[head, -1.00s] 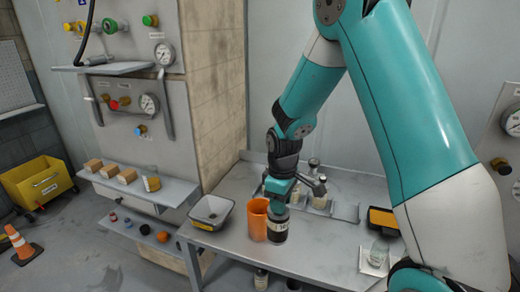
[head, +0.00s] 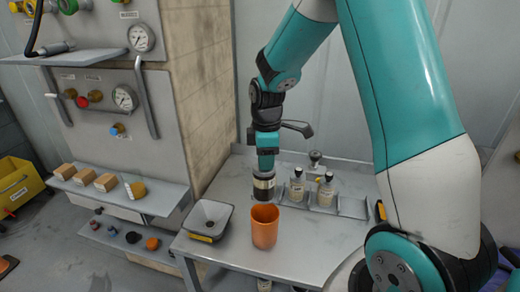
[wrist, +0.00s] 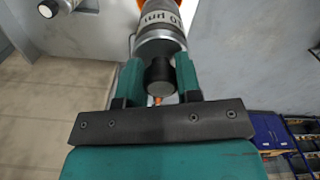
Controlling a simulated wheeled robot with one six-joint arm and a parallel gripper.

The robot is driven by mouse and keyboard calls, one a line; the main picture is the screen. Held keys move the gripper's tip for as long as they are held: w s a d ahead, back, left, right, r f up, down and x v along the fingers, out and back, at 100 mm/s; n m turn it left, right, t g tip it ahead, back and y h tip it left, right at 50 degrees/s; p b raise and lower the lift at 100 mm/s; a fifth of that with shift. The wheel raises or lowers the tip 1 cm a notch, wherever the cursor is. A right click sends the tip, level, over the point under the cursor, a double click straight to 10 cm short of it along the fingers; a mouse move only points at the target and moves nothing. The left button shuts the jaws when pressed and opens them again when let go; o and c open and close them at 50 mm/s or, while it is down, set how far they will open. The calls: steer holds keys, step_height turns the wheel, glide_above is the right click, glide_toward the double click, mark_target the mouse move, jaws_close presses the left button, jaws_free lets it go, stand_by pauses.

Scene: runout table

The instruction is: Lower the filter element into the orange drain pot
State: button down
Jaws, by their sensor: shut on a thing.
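The filter element (head: 264,190) is a dark cylinder with a pale label band, upright in my gripper. The orange drain pot (head: 264,230) stands open-topped on the table, and the element's lower end shows just over its far rim. I cannot tell whether the element is directly above the opening or behind it. In the wrist view my gripper (wrist: 158,82) is shut on the dark knob at the element's end, and the grey labelled body (wrist: 160,25) extends beyond the fingers. The element's lower end is hidden in that view.
A grey square funnel tray (head: 208,219) stands left of the pot. Labelled bottles (head: 297,186) stand in a rack behind and to the right. The bare table (head: 315,243) is clear to the pot's right. A panel with gauges (head: 124,97) and shelves rises at left.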

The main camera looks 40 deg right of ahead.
steer(key=shift+w+a, duration=0.1)
steer(key=shift+d+r, duration=0.1)
steer(key=shift+d, duration=0.25)
steer(key=shift+f, duration=0.4)
steer(key=shift+f+b, duration=2)
steer(key=shift+f, duration=0.7)
steer(key=shift+f+b, duration=3.2)
steer(key=shift+f, duration=1.45)
steer(key=c, duration=0.7)
jaws_free()
